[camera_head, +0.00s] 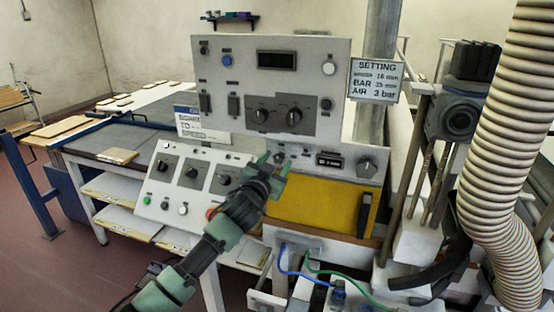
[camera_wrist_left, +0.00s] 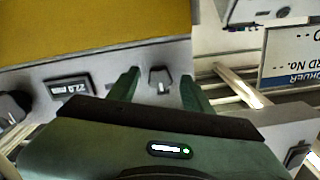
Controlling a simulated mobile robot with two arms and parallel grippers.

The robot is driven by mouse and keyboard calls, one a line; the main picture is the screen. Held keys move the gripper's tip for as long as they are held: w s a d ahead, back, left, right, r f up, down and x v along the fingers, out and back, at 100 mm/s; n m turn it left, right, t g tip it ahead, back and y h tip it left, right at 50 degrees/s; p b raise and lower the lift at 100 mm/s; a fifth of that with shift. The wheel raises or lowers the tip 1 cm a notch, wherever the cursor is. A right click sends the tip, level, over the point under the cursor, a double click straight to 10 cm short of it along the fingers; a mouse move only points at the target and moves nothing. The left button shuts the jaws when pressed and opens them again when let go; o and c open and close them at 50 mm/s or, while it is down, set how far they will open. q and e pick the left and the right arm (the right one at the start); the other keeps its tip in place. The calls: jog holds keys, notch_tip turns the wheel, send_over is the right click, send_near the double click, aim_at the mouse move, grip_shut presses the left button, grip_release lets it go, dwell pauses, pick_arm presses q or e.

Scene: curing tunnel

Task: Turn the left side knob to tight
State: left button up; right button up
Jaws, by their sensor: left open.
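The left side knob (camera_head: 279,157) is a small dark knob on the grey strip above the yellow panel. It also shows in the left wrist view as a dark grey knob (camera_wrist_left: 159,79). My left gripper (camera_head: 274,165) is open in front of this strip. In the left wrist view its two green fingers (camera_wrist_left: 159,86) stand apart, one on each side of the knob. I cannot tell whether either finger touches it. My right gripper is not in view.
A small display (camera_head: 329,160) and a second knob (camera_head: 367,165) sit further right on the strip. The yellow panel (camera_head: 315,205) is below. A sloped control box (camera_head: 160,200) stands at left. A ribbed hose (camera_head: 500,130) and a setting sign (camera_head: 376,80) are at right.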

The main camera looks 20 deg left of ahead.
pick_arm(q)
jog(key=shift+w, duration=0.4)
grip_shut()
